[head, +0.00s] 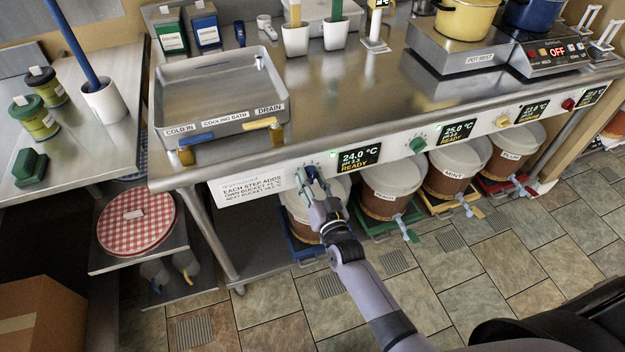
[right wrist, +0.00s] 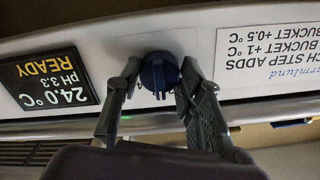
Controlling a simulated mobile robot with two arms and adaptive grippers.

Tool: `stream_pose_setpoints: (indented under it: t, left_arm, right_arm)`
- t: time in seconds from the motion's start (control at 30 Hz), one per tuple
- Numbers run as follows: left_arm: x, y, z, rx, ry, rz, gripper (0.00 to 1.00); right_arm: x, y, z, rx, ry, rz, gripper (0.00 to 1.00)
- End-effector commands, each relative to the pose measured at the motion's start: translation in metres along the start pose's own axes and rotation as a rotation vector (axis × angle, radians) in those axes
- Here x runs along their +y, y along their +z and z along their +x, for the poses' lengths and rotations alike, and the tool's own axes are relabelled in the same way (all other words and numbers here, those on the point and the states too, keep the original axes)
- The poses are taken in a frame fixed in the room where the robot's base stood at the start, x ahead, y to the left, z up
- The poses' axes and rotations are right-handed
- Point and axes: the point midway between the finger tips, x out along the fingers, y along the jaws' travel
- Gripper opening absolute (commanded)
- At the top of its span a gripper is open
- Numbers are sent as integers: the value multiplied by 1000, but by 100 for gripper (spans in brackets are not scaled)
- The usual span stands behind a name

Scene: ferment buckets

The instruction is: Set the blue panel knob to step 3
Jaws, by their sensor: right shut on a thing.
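The blue panel knob (right wrist: 158,72) sits on the light front panel of the counter, left of a display (head: 359,157) reading 24.0 °C, pH 3.3, READY. My right gripper (head: 311,178) reaches up to the panel from below. In the right wrist view its fingers (right wrist: 160,100) lie on both sides of the knob, shut on it. That view is upside down. A small dial digit, seemingly 4, shows beside the knob; the other step marks and the pointer are hidden or too small to read. My left gripper is not in view.
A label plate (head: 247,185) about step adds is left of the knob. A green knob (head: 418,145), a yellow knob (head: 503,121) and a red knob (head: 568,104) lie further right. Lidded buckets stand below the counter, one (head: 392,178) just right of my arm. Open tiled floor lies in front.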

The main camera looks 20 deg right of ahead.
Motion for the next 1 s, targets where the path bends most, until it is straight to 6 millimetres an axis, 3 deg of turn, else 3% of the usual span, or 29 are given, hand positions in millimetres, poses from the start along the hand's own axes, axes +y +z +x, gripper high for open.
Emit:
stream_pose_setpoints:
  t: [0.4,1.0]
  left_arm:
    - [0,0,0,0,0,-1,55]
    - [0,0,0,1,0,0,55]
  right_arm:
    - [-1,0,0,1,-1,228,7]
    - [-1,0,0,1,0,273,7]
